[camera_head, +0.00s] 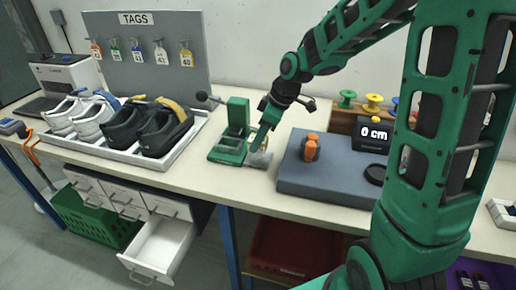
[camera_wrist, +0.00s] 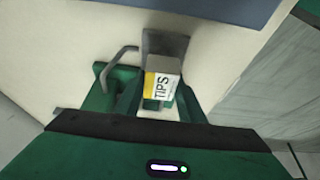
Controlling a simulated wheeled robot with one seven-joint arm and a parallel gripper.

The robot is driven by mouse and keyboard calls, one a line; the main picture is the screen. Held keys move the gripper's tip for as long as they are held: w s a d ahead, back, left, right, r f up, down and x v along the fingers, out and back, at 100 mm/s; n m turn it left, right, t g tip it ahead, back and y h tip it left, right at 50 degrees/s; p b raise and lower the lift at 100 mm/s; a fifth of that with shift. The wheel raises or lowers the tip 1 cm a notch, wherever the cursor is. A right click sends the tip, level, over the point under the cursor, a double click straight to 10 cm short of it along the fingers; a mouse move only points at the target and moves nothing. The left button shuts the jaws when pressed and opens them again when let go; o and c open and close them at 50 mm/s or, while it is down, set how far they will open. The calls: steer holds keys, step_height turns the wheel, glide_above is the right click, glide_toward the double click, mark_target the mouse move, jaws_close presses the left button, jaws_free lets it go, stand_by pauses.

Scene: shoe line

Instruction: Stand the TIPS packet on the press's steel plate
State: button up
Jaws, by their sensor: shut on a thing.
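The TIPS packet (camera_wrist: 161,86) is a small white and yellow box with a grey face, seen in the wrist view between the fingers of my gripper (camera_wrist: 158,102). My gripper is shut on it. In the head view my gripper (camera_head: 260,143) is low at the front right of the green press (camera_head: 236,122), and it mostly hides the packet. The press's steel plate (camera_head: 260,159) shows grey beside the fingers; it also shows in the wrist view (camera_wrist: 166,42), just beyond the packet. I cannot tell whether the packet touches the plate.
A grey mat (camera_head: 325,181) with an orange tool (camera_head: 311,147) lies to the right of the press. A white tray (camera_head: 185,138) of shoes stands to the left. A small display (camera_head: 372,134) and several spools (camera_head: 347,99) are behind. An open drawer (camera_head: 160,248) sticks out below.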

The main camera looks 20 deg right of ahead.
steer(key=shift+f, duration=1.85)
steer(key=o, duration=1.1)
steer(key=v, duration=1.2)
steer(key=shift+s, duration=0.1)
